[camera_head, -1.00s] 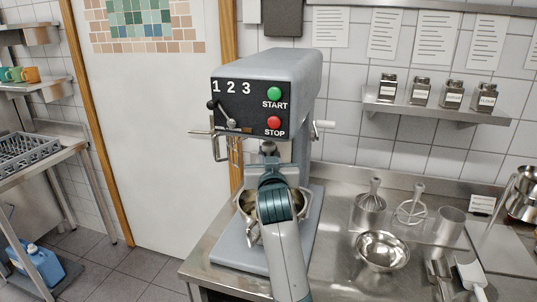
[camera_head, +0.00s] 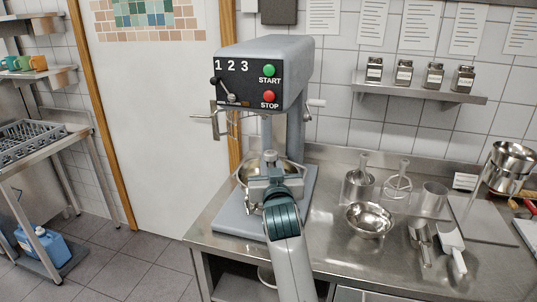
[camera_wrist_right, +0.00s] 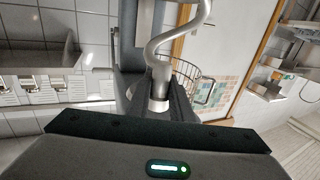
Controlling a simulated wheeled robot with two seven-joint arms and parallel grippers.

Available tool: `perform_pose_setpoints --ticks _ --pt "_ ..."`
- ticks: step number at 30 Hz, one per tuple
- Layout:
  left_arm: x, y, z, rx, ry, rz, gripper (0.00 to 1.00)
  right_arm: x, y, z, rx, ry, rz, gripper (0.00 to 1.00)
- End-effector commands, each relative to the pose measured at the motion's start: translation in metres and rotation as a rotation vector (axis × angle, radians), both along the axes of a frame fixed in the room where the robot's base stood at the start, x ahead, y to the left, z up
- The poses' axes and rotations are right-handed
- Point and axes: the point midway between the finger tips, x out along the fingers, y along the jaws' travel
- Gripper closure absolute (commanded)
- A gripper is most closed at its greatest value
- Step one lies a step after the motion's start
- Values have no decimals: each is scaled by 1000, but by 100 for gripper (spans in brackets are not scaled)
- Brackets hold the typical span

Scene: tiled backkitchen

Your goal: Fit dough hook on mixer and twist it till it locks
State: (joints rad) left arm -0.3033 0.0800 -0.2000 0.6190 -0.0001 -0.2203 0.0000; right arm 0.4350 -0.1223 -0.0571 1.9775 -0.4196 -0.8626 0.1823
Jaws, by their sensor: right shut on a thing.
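The grey stand mixer (camera_head: 262,85) stands on the steel counter at the centre of the head view, its front panel carrying START and STOP buttons. In the right wrist view, my right gripper (camera_wrist_right: 160,100) is shut on the dough hook (camera_wrist_right: 160,45), a curved silver rod with a thicker collar. In the head view, the gripper mostly hides the hook; a silver end shows above the fingers. My left gripper is out of view.
A wire guard (camera_head: 228,122) hangs under the mixer head. A shelf with jars (camera_head: 420,90) is on the wall.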

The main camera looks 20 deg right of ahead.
Motion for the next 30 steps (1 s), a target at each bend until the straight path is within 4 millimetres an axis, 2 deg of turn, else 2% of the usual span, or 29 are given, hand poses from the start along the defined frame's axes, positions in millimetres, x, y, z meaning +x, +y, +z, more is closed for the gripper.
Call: perform_pose_setpoints --ticks 8,14,17,21,24,30 --pt "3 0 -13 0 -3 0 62 -30 1 -40 -6 0 28 100" --pt "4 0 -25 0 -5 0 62 -61 4 -75 -10 1 59 100" --pt "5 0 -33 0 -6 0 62 -84 6 -97 -12 2 81 100" --pt "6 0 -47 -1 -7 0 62 -126 11 -132 -10 3 125 100" --pt "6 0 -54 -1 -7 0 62 -155 16 -149 -5 3 156 100" --pt "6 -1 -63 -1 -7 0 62 -193 23 -166 5 2 199 100"
